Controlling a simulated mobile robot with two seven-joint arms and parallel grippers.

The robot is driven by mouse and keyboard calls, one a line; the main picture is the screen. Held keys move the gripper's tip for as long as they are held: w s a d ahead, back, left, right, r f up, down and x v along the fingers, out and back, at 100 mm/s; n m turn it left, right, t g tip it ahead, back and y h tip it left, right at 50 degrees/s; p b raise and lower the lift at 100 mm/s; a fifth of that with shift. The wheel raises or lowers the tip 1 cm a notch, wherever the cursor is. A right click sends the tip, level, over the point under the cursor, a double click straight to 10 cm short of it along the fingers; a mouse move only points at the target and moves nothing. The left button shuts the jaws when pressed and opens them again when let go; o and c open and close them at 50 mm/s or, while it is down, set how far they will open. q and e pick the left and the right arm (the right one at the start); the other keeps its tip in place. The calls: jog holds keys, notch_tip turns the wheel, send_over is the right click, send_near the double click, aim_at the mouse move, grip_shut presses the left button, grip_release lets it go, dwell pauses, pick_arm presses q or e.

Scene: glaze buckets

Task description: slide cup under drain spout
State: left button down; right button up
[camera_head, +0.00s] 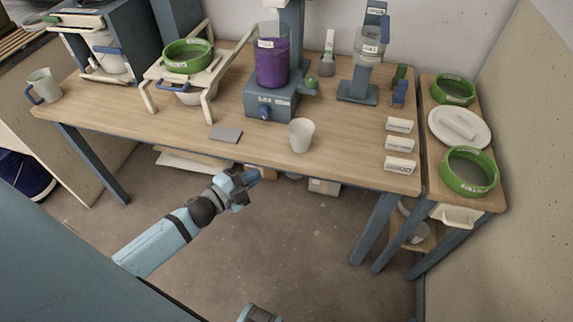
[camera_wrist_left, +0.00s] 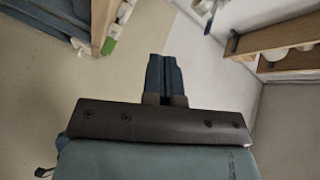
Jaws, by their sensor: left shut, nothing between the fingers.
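A white cup (camera_head: 301,135) stands upright near the front edge of the wooden table, apart from my grippers. Behind it to the left, a clear vessel of purple liquid (camera_head: 272,63) sits on a blue-grey stand (camera_head: 271,100) with a blue knob and a green ball-shaped part on its right side. I cannot clearly make out a drain spout. My left gripper (camera_head: 256,174) is shut and empty, in front of and below the table edge, left of the cup. Its closed fingers (camera_wrist_left: 163,76) show in the left wrist view.
A grey pad (camera_head: 226,134) lies left of the cup. Labelled white blocks (camera_head: 399,144) line the table's right end. A sieve frame with a green ring (camera_head: 188,55) stands left, and a mug (camera_head: 43,86) at the far left.

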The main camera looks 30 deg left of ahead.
aim_at(294, 130)
pick_arm(q)
jog(key=w+f+m+h+b, duration=0.1)
jog(key=w+m, duration=0.1)
jog(key=w, duration=0.2)
jog(key=w+d+f+m+h+b, duration=0.1)
jog(key=w+m, duration=0.1)
jog(key=w, duration=0.3)
jog(key=w+d+m+g+h+b, duration=0.1)
jog(key=w+m, duration=0.2)
jog(key=w, duration=0.2)
jog(key=shift+w+f, duration=0.25)
jog(key=shift+f, duration=0.15)
jog(key=shift+w+a, duration=0.25)
jog(key=shift+w, duration=0.45)
pick_arm(e)
jog(key=shift+w+a+f, duration=0.1)
jog(key=shift+a+f, duration=0.05)
jog(key=shift+f, duration=1.05)
jog(key=shift+w+a+f, duration=0.1)
jog(key=shift+a+f, duration=0.05)
jog(key=shift+f, duration=1)
jog(key=shift+a, duration=0.1)
